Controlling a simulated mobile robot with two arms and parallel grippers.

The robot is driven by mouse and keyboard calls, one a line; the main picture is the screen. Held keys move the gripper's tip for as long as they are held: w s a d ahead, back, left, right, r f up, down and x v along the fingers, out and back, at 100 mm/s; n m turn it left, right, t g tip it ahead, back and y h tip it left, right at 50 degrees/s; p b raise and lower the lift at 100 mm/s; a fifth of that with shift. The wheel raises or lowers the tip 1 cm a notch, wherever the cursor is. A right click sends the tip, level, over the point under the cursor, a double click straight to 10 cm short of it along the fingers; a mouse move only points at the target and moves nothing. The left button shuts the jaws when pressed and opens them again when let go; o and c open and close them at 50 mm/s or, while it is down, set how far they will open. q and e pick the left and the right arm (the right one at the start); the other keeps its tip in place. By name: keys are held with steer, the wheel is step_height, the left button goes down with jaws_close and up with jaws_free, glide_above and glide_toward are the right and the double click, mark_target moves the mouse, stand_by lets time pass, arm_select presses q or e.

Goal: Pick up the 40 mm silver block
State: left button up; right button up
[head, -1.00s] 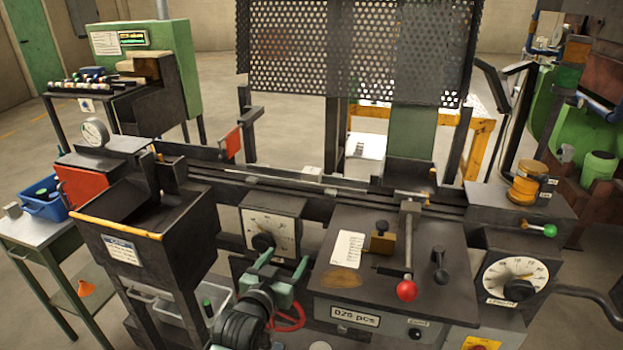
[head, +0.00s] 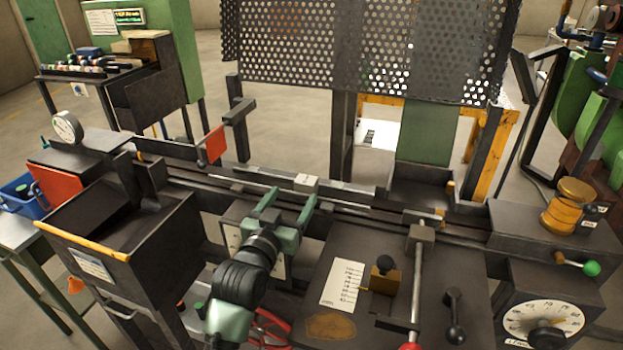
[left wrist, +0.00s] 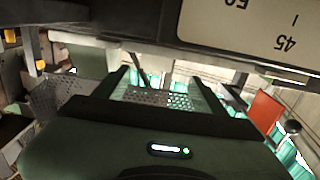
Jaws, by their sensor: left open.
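A small pale silver block (head: 306,183) sits on the long dark rail in the head view; I cannot read its size. My left gripper (head: 289,197) is open and empty, with its two green fingers pointing toward the rail. The block is just beyond the fingertips, nearer the right finger. In the left wrist view the open fingers (left wrist: 160,84) show with nothing between them that I can make out as the block. My right gripper is not in view.
A perforated guard (head: 370,45) hangs behind the rail. A dark hopper (head: 130,245) stands left of my arm, and a red flag plate (head: 215,144) rises behind the rail. A panel with a lever (head: 416,270) lies to the right. A cream dial plate (left wrist: 255,30) is close in the wrist view.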

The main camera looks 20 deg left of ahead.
mark_target(303, 185)
arm_select(q)
steer(key=shift+w+r, duration=0.15)
steer(key=shift+w, duration=0.35)
steer(key=shift+w+d+r+p, duration=0.2)
steer(key=shift+w+p, duration=0.2)
steer(key=shift+w, duration=0.15)
steer(key=w, duration=0.2)
steer(key=w+p, duration=0.1)
steer(key=w, duration=0.1)
steer(key=shift+d+f, duration=0.25)
steer(key=shift+w, duration=0.25)
steer(key=shift+f, duration=0.1)
steer(key=c, duration=1.5)
jaws_close()
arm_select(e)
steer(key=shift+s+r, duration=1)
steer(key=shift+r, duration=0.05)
